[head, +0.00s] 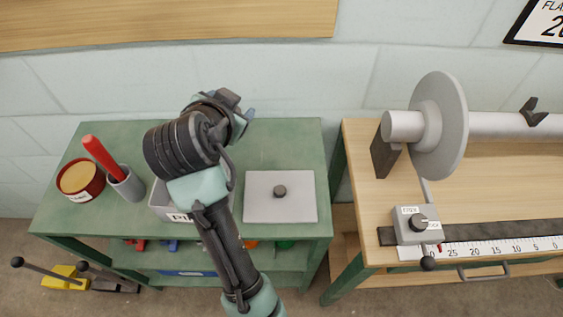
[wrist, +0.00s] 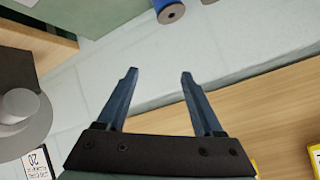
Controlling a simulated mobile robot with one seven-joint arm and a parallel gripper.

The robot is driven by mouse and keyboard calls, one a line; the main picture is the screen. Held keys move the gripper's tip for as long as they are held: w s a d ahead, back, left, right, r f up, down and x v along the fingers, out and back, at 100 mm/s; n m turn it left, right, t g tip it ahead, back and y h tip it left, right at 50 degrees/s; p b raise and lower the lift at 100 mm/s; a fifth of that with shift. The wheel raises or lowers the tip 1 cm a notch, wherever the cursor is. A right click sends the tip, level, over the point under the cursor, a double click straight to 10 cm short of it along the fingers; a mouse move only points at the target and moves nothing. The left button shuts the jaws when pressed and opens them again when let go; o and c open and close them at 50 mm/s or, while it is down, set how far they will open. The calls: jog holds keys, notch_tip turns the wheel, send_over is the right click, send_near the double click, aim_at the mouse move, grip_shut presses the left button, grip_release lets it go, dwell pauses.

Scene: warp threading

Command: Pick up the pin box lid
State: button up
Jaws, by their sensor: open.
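The pin box lid (head: 258,207) is a flat grey plate with a dark round knob (head: 280,191) in its middle. It lies flat on the green table, right of the grey pin box (head: 166,207), whose label is partly hidden behind my arm. My gripper (head: 241,107) is raised above the back of the table, up and left of the lid and apart from it. In the wrist view my gripper (wrist: 160,74) has its two blue fingers spread with nothing between them. The lid and box do not show in the wrist view.
Left on the green table (head: 290,140) stand a red-brown tin (head: 80,180) and a grey cup (head: 128,187) with a red-handled tool. A wooden bench (head: 365,205) with a roller and disc (head: 440,125) stands right, past a gap. The tabletop behind the lid is clear.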

jog(key=s+f+m+g+h+p, duration=0.1)
jog(key=s+f+m+g+p, duration=0.15)
jog(key=p, duration=0.25)
jog(key=m+g+h+p, duration=0.2)
jog(key=g+h+p, duration=0.1)
jog(key=g+p, duration=0.35)
send_near(279, 190)
jog(key=shift+t, duration=0.6)
jog(key=x, duration=0.6)
jog(key=s+p+x, duration=0.1)
jog(key=x, duration=0.2)
jog(key=shift+f, duration=0.1)
grip_shut()
